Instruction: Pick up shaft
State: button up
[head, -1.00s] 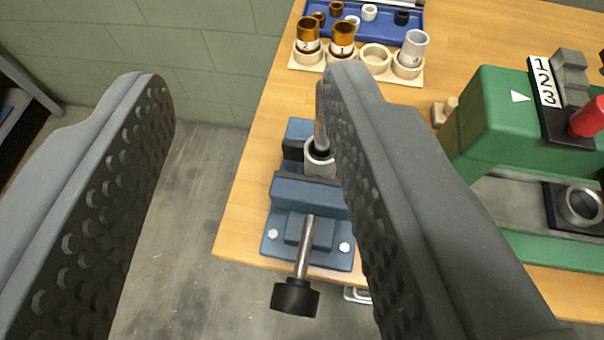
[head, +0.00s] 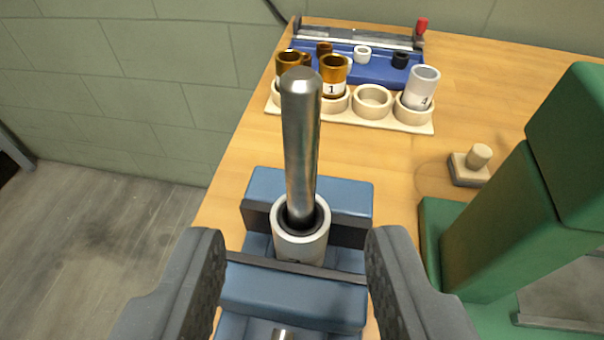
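The shaft (head: 301,150) is a grey metal rod with a rounded top. It stands nearly upright in a white-grey ring-shaped sleeve (head: 300,245) with a dark inner ring. The sleeve sits between the jaws of a blue vise (head: 290,297) on the wooden table. My gripper (head: 296,245) is open and empty. One finger is on each side of the vise in the picture, with the shaft and sleeve between them and apart from both. The shaft's lower end is hidden inside the sleeve.
A cream holder (head: 345,116) with round seats carries brown and grey cups behind the shaft. A blue tray (head: 375,72) with small rings lies behind it. A green press (head: 520,215) stands close on the right, near a small beige knob (head: 478,156). Open floor lies left.

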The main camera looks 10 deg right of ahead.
aim_at(300, 162)
jog(key=shift+r+x, duration=0.15)
jog(key=shift+x, duration=1.9)
jog(key=shift+r+x, duration=0.15)
jog(key=shift+x, duration=1.9)
jog(key=shift+d, duration=0.15)
grip_shut()
